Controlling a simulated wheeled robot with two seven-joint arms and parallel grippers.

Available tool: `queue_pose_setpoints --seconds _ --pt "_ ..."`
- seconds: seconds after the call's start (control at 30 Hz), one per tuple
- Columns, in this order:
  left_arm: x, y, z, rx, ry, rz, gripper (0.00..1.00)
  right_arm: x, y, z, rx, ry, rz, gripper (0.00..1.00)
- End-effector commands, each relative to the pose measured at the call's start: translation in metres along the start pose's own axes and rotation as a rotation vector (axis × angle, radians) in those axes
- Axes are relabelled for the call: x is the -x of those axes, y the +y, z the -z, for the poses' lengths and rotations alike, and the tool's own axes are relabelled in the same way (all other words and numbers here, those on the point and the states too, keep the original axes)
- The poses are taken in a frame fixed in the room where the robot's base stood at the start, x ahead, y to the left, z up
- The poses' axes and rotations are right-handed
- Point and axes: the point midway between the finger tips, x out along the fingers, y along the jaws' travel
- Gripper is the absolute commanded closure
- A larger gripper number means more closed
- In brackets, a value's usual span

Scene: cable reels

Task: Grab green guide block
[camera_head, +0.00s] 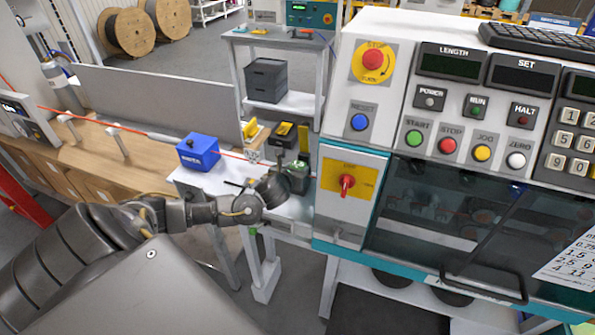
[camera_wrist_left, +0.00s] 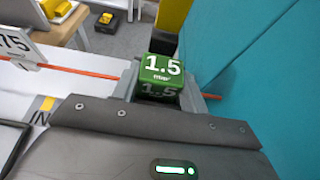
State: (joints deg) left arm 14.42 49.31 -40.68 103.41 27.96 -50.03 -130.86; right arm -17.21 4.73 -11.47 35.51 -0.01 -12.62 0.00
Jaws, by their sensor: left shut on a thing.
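In the head view my left gripper (camera_head: 298,172) is at the small white table beside the teal-edged machine, and the block is mostly hidden there by the gripper. An orange-red cable (camera_wrist_left: 95,74) runs up to the block and shows again on its right side. My right gripper is not in view.
The machine's teal side panel (camera_wrist_left: 265,65) stands close on the right of the gripper. A blue box (camera_head: 198,152) sits on the cable line to the left. A label card marked "75" (camera_wrist_left: 18,46) stands left of the block. A grey shelf unit (camera_head: 280,105) is behind.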

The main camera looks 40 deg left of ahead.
Motion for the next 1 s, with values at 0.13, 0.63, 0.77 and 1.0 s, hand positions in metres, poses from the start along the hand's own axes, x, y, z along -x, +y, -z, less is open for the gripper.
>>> queue_pose_setpoints --seconds 0.13,0.63,0.77,1.0 --pt "0.000 0.000 0.000 0.000 -0.001 0.000 0.81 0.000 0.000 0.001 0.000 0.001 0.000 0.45" --pt "0.022 0.006 -0.034 -0.003 -0.003 0.001 0.81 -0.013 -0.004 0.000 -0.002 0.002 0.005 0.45" --pt "0.053 0.020 -0.053 -0.008 -0.005 0.001 0.81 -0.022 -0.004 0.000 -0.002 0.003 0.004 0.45" --pt "0.113 0.051 -0.068 -0.012 0.000 -0.002 0.81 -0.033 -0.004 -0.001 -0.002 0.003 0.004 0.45"
